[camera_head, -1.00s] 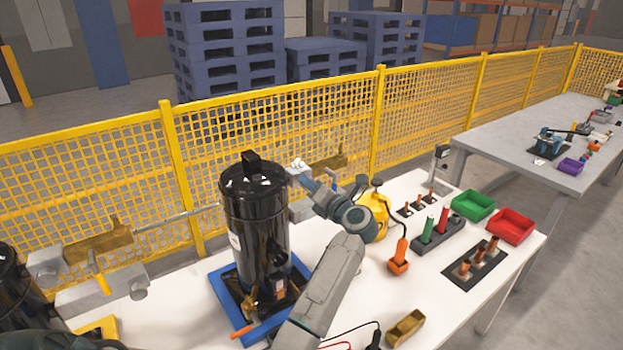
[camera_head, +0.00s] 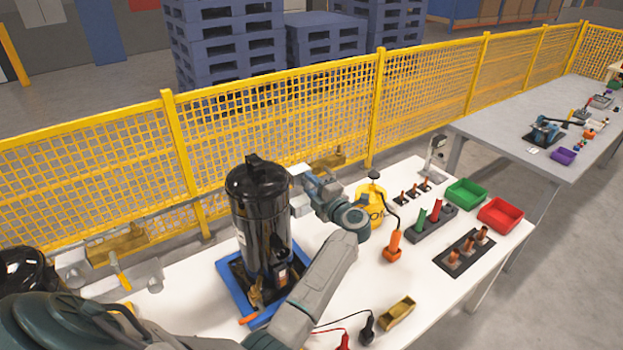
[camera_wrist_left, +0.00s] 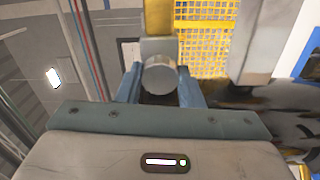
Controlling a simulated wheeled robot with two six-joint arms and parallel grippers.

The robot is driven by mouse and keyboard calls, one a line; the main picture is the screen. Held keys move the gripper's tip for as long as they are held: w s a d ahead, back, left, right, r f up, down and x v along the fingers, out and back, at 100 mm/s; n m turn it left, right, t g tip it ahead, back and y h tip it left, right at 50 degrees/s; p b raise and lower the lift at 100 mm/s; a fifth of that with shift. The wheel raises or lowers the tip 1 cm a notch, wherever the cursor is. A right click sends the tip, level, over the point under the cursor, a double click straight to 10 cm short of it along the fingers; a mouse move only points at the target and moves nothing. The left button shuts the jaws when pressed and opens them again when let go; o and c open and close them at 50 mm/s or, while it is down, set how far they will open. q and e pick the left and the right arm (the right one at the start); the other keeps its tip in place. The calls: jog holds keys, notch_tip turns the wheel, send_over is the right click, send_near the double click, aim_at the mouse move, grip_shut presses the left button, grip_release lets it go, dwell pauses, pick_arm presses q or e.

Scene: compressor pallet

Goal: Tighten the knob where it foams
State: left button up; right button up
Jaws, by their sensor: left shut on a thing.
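My left gripper (camera_head: 302,181) reaches up behind the right side of the black tank (camera_head: 258,205). In the left wrist view its blue fingers (camera_wrist_left: 160,88) are shut on a round grey knob (camera_wrist_left: 160,74), on the end of a brass-coloured fitting (camera_wrist_left: 158,22). That fitting's brass valve (camera_head: 328,161) shows beside the gripper in the head view. The gripper largely hides the knob there, and I cannot make out foam clearly. Another brass valve (camera_head: 118,240) stands at the left, with a round grey knob (camera_head: 150,286) below. My right gripper is not in view.
The tank stands in a blue tray (camera_head: 232,290). A yellow mesh fence (camera_head: 420,105) runs behind the white table (camera_head: 385,285). A yellow canister (camera_head: 370,203), green bin (camera_head: 466,193), red bin (camera_head: 500,215) and brass-coloured box (camera_head: 397,313) stand to the right.

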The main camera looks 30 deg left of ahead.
pick_arm(q)
jog(key=shift+m+p, duration=0.45)
jog(key=shift+m, duration=0.15)
jog(key=o, duration=1)
jog(key=shift+c, duration=0.2)
jog(key=b+v, duration=0.5)
jog(key=v, duration=0.5)
jog(key=shift+s+d, duration=0.15)
jog(key=shift+d, duration=0.2)
jog(key=shift+d+f, duration=0.1)
jog(key=shift+f, duration=0.05)
